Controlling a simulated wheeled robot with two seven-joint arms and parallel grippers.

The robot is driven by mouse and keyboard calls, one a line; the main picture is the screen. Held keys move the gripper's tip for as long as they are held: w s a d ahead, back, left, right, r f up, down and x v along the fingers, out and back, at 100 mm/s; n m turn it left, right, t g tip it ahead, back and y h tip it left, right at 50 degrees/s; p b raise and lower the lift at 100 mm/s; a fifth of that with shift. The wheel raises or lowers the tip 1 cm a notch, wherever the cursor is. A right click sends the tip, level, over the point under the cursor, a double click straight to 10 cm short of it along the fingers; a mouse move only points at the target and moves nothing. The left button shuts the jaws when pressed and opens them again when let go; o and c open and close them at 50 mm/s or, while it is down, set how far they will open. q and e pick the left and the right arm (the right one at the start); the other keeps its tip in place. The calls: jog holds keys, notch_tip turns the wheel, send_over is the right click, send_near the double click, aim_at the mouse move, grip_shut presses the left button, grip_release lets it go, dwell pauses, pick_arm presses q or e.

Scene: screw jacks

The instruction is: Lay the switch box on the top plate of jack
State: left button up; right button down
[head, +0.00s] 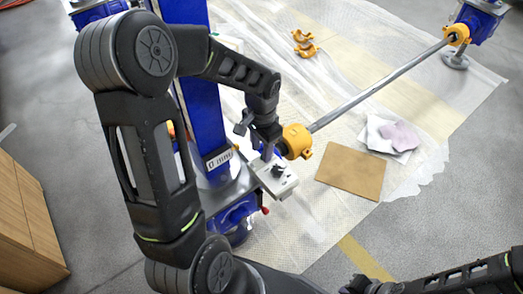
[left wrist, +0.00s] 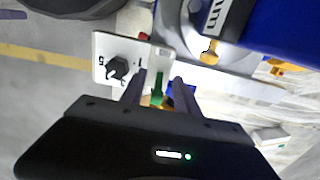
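The switch box (head: 284,186) is a pale box with a black knob, beside the blue jack column (head: 200,110) in the head view. In the left wrist view its white face (left wrist: 105,46) shows the knob and printed numerals. My left gripper (head: 262,150) is at the box's upper edge. In the left wrist view the left gripper's fingers (left wrist: 159,76) stand apart, with a green strip and a grey part of the box between them. Contact is unclear. A "0 mm" label shows on the jack. Its top plate is not clearly visible. My right gripper (head: 365,286) is partly cut off at the bottom.
An orange coupling (head: 296,141) sits close right of the box, with a long grey shaft (head: 375,88) running to a second blue unit (head: 480,18). A brown board (head: 351,171) and cloths (head: 395,135) lie on the sheet. A wooden cabinet (head: 28,225) stands left.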

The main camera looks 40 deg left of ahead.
pick_arm(q)
notch_tip(320, 180, up, 10)
jog(key=p, duration=0.2)
jog(key=shift+r, duration=0.15)
jog(key=shift+s, duration=0.1)
dwell(0.7)
